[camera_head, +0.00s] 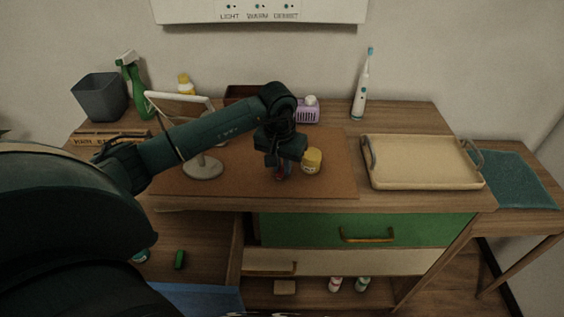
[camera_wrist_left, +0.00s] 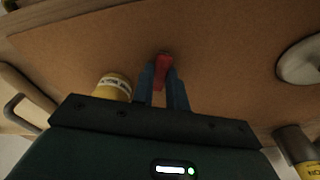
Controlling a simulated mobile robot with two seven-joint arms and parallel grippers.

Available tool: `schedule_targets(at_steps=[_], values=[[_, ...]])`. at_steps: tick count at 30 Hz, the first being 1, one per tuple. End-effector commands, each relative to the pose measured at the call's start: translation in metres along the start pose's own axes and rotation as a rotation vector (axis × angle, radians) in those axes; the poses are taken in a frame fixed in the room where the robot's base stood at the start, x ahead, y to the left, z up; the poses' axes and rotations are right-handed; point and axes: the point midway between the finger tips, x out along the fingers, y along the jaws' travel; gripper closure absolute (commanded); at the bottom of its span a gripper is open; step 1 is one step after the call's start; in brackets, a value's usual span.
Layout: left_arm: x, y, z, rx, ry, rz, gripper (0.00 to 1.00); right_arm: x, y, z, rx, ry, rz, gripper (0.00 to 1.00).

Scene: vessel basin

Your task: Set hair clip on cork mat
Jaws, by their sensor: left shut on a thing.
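My left gripper (camera_head: 281,170) is over the cork mat (camera_head: 335,180), pointing down, and in the left wrist view its blue fingers (camera_wrist_left: 163,85) are shut on a small red thing, the hair clip (camera_wrist_left: 162,65). The mat also fills much of the left wrist view (camera_wrist_left: 220,35). My right gripper is not in view.
A cream tray (camera_head: 422,165) lies right of the mat. A toothbrush (camera_head: 361,90) and a purple basket (camera_head: 307,112) stand behind. An open drawer (camera_head: 200,255) is below.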

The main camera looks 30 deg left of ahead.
Motion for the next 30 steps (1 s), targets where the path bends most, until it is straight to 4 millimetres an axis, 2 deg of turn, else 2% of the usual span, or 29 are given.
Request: schedule_targets(at_steps=[10,11,18,26,30], values=[[0.005,0.0,0.0,-0.001,0.002,0.0,1.0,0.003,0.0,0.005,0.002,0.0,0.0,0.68],[0.003,0.0,0.0,-0.001,0.002,0.001,0.83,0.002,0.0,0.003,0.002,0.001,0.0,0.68],[0.003,0.0,0.0,-0.001,0.002,0.001,0.63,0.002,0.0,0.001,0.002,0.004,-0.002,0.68],[0.001,0.0,0.0,-0.001,0.002,0.001,0.63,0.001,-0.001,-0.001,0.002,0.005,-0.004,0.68],[-0.01,0.0,-0.002,-0.001,0.005,0.001,0.63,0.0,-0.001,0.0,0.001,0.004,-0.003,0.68]])
